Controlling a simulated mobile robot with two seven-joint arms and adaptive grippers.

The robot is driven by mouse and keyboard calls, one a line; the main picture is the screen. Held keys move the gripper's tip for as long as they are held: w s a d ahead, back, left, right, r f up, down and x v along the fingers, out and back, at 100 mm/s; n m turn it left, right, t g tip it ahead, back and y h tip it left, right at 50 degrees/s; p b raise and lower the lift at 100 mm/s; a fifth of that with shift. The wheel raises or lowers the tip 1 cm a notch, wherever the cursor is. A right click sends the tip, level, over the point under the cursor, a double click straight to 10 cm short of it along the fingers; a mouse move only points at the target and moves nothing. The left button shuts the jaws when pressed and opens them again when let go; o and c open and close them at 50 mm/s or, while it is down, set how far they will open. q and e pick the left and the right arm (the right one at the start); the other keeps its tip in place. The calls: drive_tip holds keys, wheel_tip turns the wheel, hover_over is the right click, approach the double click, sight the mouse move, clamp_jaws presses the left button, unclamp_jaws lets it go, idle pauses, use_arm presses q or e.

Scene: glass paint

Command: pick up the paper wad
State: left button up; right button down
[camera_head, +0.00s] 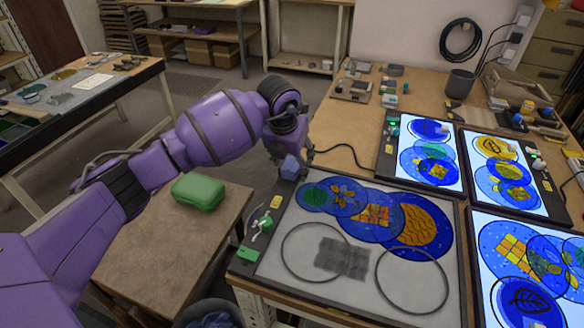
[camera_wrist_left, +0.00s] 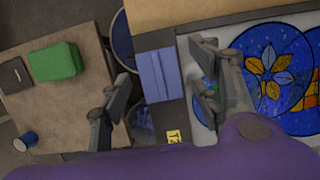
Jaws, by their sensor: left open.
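In the left wrist view the blue wad (camera_wrist_left: 160,75) shows as a creased rectangle between the two fingers. My left gripper (camera_head: 295,165) is above and around it, with its fingers spread apart. In the left wrist view the left gripper (camera_wrist_left: 158,98) is open, with a finger on each side and gaps to the wad. Contact cannot be told. My right gripper is not in view.
A grey panel (camera_head: 300,235) with painted glass discs and rings lies beside the wad. Lit panels (camera_head: 455,150) stand to the right. A green case (camera_head: 198,191) sits on a lower brown table (camera_head: 150,270) at left. Small tools (camera_head: 262,225) lie along the panel's left edge.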

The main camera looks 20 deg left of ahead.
use_arm(q)
drive_tip(key=shift+f, duration=0.35)
drive_tip(key=c, duration=0.9)
drive_tip(key=shift+w+r, duration=0.1)
drive_tip(key=shift+r, duration=0.7)
drive_tip(key=s+d+r, duration=0.1)
drive_tip(key=s+r, duration=0.2)
drive_tip(key=s, duration=0.1)
drive_tip(key=s+d+r, duration=0.2)
drive_tip(key=s+r, duration=0.2)
drive_tip(key=s, duration=0.1)
drive_tip(key=s+d+r, duration=0.1)
drive_tip(key=s+r, duration=0.3)
drive_tip(key=shift+s+d+r, duration=0.15)
drive_tip(key=shift+d+r, duration=0.1)
drive_tip(key=shift+d, duration=0.05)
